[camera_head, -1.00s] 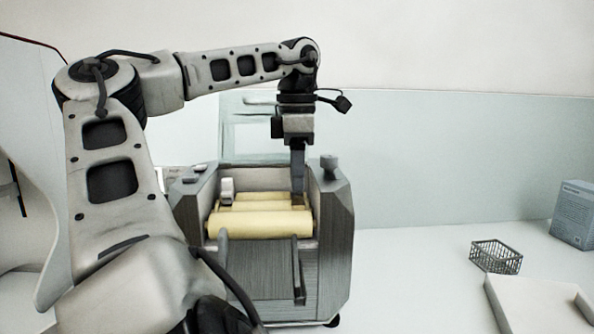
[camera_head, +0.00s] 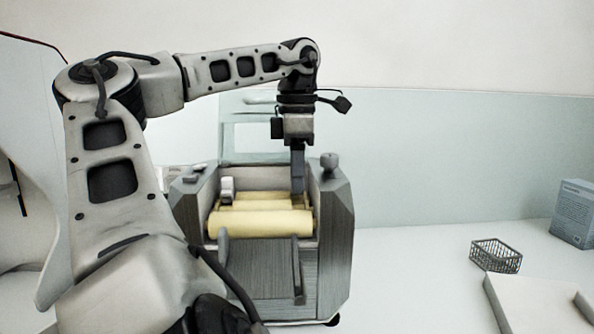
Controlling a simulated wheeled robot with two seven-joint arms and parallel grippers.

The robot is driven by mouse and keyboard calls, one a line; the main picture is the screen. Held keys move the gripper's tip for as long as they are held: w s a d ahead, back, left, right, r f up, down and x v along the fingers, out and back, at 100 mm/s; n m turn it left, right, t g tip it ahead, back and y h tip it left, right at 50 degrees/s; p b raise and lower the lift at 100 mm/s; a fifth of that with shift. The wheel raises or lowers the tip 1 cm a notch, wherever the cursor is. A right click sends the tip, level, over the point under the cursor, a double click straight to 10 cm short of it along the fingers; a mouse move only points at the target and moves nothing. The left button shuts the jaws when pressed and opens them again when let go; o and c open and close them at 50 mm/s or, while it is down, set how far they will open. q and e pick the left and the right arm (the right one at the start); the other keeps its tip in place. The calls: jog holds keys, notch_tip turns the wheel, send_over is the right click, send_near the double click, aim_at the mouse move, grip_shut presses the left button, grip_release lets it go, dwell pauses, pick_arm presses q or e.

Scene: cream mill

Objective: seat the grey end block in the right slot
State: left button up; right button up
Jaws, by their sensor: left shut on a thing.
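The mill (camera_head: 343,222) is a grey metal machine with cream rollers (camera_head: 260,224) lying across its open top. My left gripper (camera_head: 298,190) points straight down into the right end of the mill, above the rollers. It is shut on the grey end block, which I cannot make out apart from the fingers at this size. A pale block (camera_head: 227,189) stands upright at the left end of the rollers. The right slot is hidden by the gripper and the rollers. My right gripper is not in view.
A wire basket (camera_head: 496,256) stands on the white table right of the mill. A blue-grey box (camera_head: 573,213) stands at the far right, and a white tray (camera_head: 533,303) lies at the front right. A knob (camera_head: 329,161) rises from the mill's right wall, close to the gripper.

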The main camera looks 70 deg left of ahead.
pick_arm(q)
jog(key=shift+f+b, duration=0.5)
jog(key=shift+f, duration=0.25)
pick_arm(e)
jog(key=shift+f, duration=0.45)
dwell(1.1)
pick_arm(q)
jog(key=o, duration=1.1)
jog(key=shift+c, duration=0.2)
notch_tip(320, 180, up, 5)
jog(key=shift+p, duration=0.6)
notch_tip(320, 180, up, 11)
jog(key=p, duration=0.2)
jog(key=shift+p, duration=0.4)
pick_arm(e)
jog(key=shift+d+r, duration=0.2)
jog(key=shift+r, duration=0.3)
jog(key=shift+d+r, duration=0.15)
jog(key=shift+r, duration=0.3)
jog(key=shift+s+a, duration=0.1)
